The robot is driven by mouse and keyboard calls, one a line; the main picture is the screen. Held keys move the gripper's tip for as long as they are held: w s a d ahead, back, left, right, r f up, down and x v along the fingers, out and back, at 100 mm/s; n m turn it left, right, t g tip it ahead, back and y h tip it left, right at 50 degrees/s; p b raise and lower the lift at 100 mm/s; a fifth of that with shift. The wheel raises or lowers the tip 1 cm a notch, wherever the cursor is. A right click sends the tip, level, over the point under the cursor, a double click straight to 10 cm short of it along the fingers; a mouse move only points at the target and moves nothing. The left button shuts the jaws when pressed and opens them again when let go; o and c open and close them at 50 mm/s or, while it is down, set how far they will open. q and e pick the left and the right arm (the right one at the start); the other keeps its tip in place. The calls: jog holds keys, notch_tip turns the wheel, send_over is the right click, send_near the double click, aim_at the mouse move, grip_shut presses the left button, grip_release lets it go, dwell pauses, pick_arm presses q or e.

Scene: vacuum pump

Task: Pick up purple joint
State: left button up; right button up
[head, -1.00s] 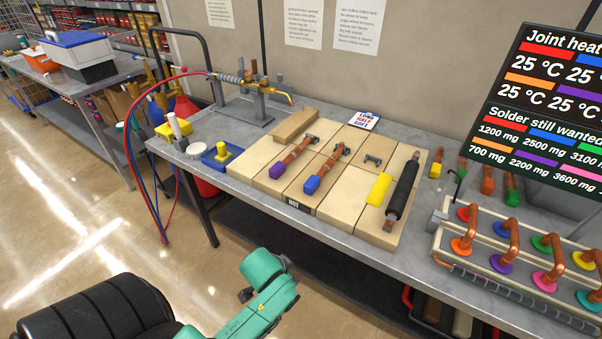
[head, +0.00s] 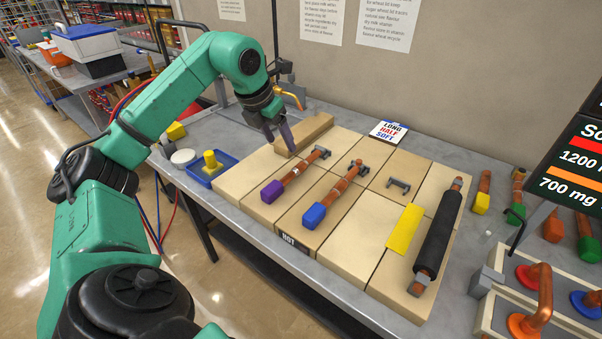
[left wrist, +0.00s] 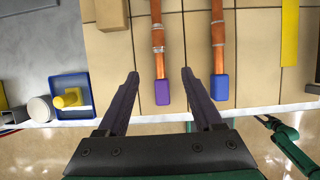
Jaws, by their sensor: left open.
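The purple joint (head: 296,176) is a copper pipe with a purple block at its near end, lying on the tan boards. It also shows in the left wrist view (left wrist: 158,50), purple end towards me. My left gripper (head: 279,138) is open and empty, pointing down over the boards by the joint's far left side. In the left wrist view its two dark fingers (left wrist: 160,73) stand apart, with the joint between them in the picture. It does not grip the joint; the exact height gap cannot be told. My right gripper is not recognisable in these views.
A blue-ended joint (head: 335,193) lies parallel, close on the right. A tan block (head: 304,134) lies just behind the gripper. A blue tray (head: 200,176) with a yellow piece is at left. A black roller (head: 437,232) and yellow strip (head: 404,229) lie farther right.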

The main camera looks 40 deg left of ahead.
pick_arm(q)
jog(key=p, duration=0.1)
send_near(293, 170)
jog(key=shift+w+d+f, duration=0.15)
jog(key=shift+d+f, duration=0.15)
jog(key=shift+f, duration=0.25)
jog(key=p+x, duration=0.1)
jog(key=x, duration=0.1)
jog(key=p+x, duration=0.1)
jog(key=x, duration=0.2)
jog(key=p+x, duration=0.1)
jog(key=x, duration=0.2)
jog(key=shift+a+f, duration=0.1)
jog(key=shift+a, duration=0.2)
jog(key=shift+w+f, duration=0.15)
jog(key=shift+f, duration=0.05)
grip_shut()
pick_arm(e)
jog(key=r, duration=0.4)
jog(key=shift+s+d, duration=0.15)
jog(key=shift+s, duration=0.2)
jog(key=shift+a, duration=0.25)
pick_arm(q)
jog(key=shift+a+r, duration=0.1)
jog(key=shift+r, duration=0.05)
pick_arm(e)
jog(key=shift+d, duration=0.1)
